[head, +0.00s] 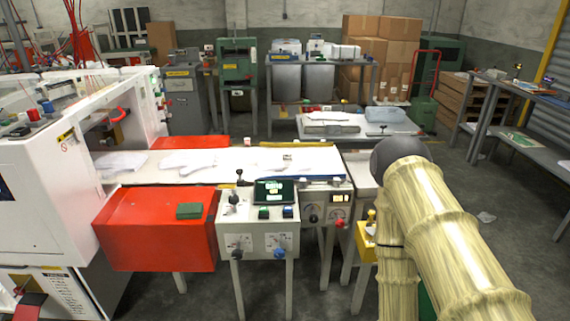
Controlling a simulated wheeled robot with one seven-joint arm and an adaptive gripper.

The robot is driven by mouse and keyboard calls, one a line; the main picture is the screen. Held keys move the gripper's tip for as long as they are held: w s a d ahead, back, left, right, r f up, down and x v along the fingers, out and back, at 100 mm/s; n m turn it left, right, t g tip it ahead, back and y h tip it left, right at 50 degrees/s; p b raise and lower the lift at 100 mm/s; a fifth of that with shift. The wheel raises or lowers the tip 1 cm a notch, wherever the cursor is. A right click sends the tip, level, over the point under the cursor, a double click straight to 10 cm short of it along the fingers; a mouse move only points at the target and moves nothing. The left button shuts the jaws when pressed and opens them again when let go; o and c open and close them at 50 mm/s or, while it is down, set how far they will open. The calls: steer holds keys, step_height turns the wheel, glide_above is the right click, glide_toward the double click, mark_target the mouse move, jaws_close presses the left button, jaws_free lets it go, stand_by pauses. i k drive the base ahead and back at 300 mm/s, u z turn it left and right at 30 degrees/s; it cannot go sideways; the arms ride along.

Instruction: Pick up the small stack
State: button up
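Thin white piles lie on the pale work surface (250,166) of the machine line in the middle. One white pile (120,163) is at the left end, close to the white machine. More white, flat material (190,160) lies to its right, with edges that run together. I cannot tell which of these is the small stack. A tiny light object (287,157) sits further right on the same surface. My arm, in a pale yellow ribbed cover, fills the right foreground. My gripper is not in view.
A white machine (35,185) stands at the left. A red box (155,228) and a grey control box (258,222) with knobs and a lever front the work surface. Behind are a low table (350,131) and cardboard boxes (382,55). Grey benches (530,145) stand right; floor between is mostly open.

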mark_target(290, 163)
steer(key=k, duration=0.5)
steer(key=z, duration=0.55)
steer(key=i, duration=1.3)
steer(key=u, duration=0.35)
